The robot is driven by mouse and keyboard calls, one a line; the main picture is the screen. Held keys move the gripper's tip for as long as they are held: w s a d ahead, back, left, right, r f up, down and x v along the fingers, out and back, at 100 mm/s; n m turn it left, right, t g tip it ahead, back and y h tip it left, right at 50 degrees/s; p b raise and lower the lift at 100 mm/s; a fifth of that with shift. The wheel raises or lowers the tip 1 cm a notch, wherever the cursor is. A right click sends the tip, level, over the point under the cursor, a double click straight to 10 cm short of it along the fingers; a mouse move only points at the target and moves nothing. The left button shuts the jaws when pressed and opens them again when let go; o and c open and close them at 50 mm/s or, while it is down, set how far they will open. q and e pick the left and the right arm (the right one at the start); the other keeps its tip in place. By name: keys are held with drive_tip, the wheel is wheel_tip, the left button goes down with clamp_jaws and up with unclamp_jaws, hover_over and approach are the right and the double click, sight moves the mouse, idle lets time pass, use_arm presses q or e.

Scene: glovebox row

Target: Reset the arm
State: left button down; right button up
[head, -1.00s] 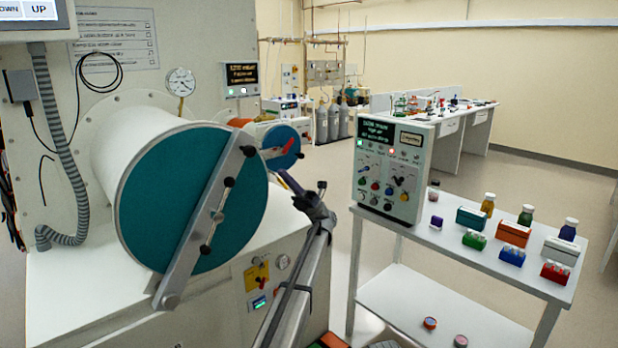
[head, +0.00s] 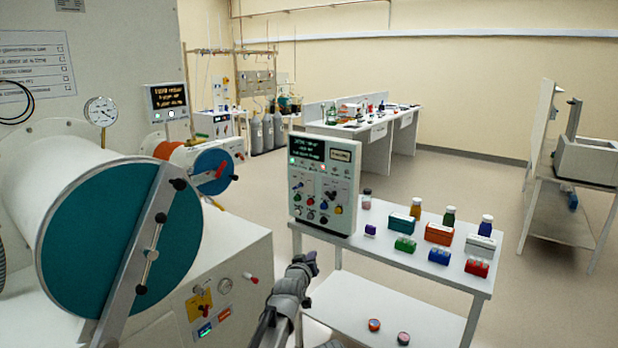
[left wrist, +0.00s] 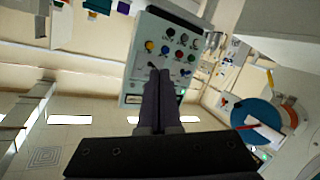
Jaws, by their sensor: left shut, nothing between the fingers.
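My left gripper (head: 308,262) is near the lower middle of the head view, in front of the white cart and right of the glovebox's large teal door. It is raised in free air and holds nothing. In the left wrist view its two dark fingers (left wrist: 160,78) are together, and the control box stands beyond them. My right gripper is in neither view.
The glovebox's large round door (head: 105,262) and small round door (head: 212,172) are at the left. A control box (head: 325,182), bottles and small boxes stand on the white cart (head: 385,262). Open floor (head: 470,185) lies behind it. A bench (head: 375,140) is farther back.

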use_arm(q)
drive_tip(key=s+f+m+g+y+p, duration=0.15)
drive_tip(key=s+f+g, duration=0.35)
drive_tip(key=s, duration=0.6)
drive_tip(key=s+f+m+g+y, duration=0.15)
drive_tip(key=s+f+g, duration=0.25)
drive_tip(key=s+f, duration=0.5)
drive_tip(key=s+a+m+g+y, duration=0.1)
drive_tip(key=s+a+g, duration=0.2)
drive_tip(key=s, duration=0.7)
drive_tip(key=s+a+m+g+y+p, duration=0.1)
drive_tip(key=s+a+g, duration=0.2)
drive_tip(key=s, duration=0.7)
drive_tip(key=shift+a+r+m, duration=0.2)
drive_tip(key=shift+a+m, duration=0.1)
